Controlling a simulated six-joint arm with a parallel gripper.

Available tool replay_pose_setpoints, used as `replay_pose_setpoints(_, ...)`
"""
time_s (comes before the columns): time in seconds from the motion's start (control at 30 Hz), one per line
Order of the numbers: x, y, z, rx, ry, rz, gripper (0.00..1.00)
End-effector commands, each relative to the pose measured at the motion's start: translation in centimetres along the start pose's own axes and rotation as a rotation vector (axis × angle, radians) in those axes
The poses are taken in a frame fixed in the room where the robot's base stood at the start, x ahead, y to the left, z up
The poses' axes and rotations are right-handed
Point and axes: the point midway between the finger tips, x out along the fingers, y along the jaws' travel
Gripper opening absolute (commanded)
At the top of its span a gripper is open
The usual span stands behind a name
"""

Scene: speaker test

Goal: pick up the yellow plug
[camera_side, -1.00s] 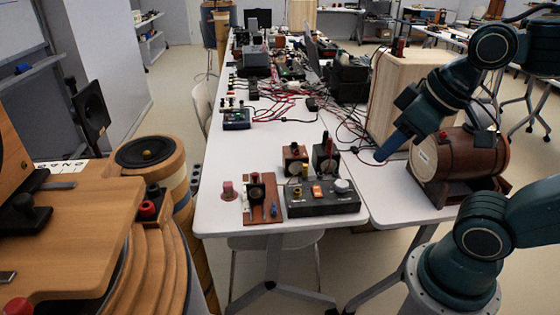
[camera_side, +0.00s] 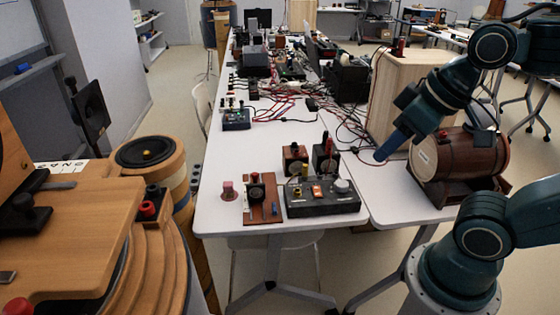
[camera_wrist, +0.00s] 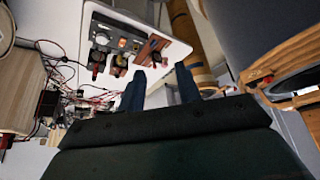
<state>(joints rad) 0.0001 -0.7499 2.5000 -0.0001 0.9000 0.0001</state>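A small yellow plug (camera_side: 305,170) stands upright at the back left of a dark control box (camera_side: 322,207) near the front of the white table in the side view. A second small yellow part (camera_side: 298,194) shows lower on the same box. My gripper (camera_side: 390,148) hangs to the right of the box, above the table, apart from the plug. In the wrist view my gripper (camera_wrist: 160,84) has its two blue fingers spread, with nothing between them. The dark box (camera_wrist: 112,38) shows beyond them; the yellow plug is too small to make out there.
A brown board (camera_side: 262,198) with terminals lies left of the box. A brown wooden drum (camera_side: 460,167) and a tall wooden box (camera_side: 398,95) stand right. Red cables (camera_side: 285,105) cover the table further back.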

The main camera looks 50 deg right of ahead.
Motion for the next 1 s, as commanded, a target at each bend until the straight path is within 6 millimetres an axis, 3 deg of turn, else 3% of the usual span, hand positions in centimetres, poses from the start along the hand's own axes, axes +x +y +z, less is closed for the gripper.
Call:
replay_pose_setpoints(0.47,0.0,0.0,0.0,0.0,0.0,0.0,0.34)
replay_pose_setpoints(0.57,0.0,0.0,0.0,0.0,0.0,0.0,0.45)
replay_pose_setpoints(1.0,0.0,0.03,-0.61,-0.015,-0.007,-0.001,0.45)
